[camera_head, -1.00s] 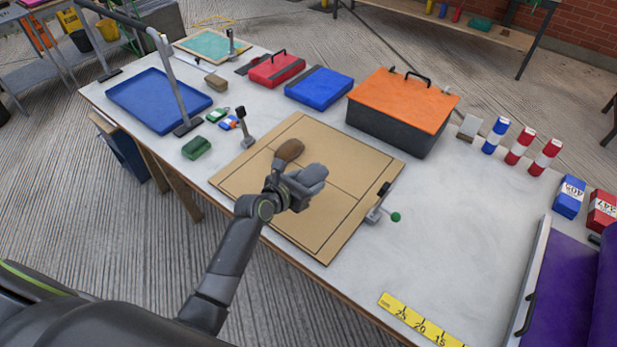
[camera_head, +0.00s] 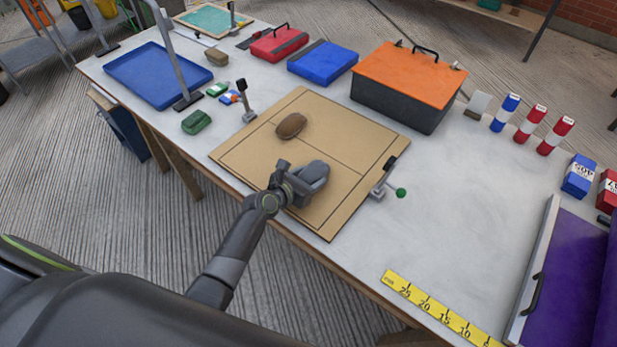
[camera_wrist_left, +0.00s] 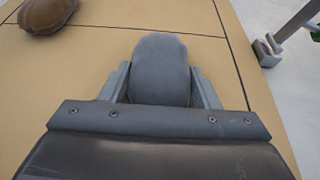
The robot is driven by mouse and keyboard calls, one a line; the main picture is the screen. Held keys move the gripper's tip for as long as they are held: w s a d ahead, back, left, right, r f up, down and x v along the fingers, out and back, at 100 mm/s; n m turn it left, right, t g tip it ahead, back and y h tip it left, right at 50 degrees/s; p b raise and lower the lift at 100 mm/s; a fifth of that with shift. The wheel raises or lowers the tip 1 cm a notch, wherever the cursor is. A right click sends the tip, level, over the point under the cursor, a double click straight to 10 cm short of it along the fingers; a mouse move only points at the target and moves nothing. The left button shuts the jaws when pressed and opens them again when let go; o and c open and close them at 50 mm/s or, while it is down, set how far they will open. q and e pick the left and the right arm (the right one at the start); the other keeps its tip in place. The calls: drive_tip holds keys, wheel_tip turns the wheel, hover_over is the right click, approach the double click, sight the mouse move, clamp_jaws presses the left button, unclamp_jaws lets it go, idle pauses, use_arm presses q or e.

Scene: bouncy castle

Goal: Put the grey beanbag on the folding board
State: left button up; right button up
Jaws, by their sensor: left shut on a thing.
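The grey beanbag (camera_head: 315,171) is between the fingers of my left gripper (camera_head: 306,184), which is shut on it. The beanbag also shows in the left wrist view (camera_wrist_left: 160,68), upright between the two fingers. It is over the near right part of the tan folding board (camera_head: 335,135); I cannot tell whether it touches the board. The board lies flat on the table with dark lines marked on it. My right gripper is not in view.
A brown beanbag (camera_head: 291,126) lies on the board's far left part. Clamps stand at the left (camera_head: 245,102) and right (camera_head: 384,179) board edges. A green beanbag (camera_head: 196,122), a blue tray (camera_head: 160,80) and an orange-lidded box (camera_head: 407,85) stand around it.

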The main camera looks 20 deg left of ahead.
use_arm(q)
drive_tip(key=shift+f, duration=0.15)
drive_tip(key=o, duration=1.3)
drive_tip(key=shift+s+r, duration=0.2)
drive_tip(key=p+v, duration=0.1)
drive_tip(key=v, duration=1)
drive_tip(key=shift+s+a+r+p, duration=0.1)
drive_tip(key=shift+a+r+p, duration=0.05)
drive_tip(key=shift+p, duration=0.2)
drive_tip(key=shift+s, duration=0.15)
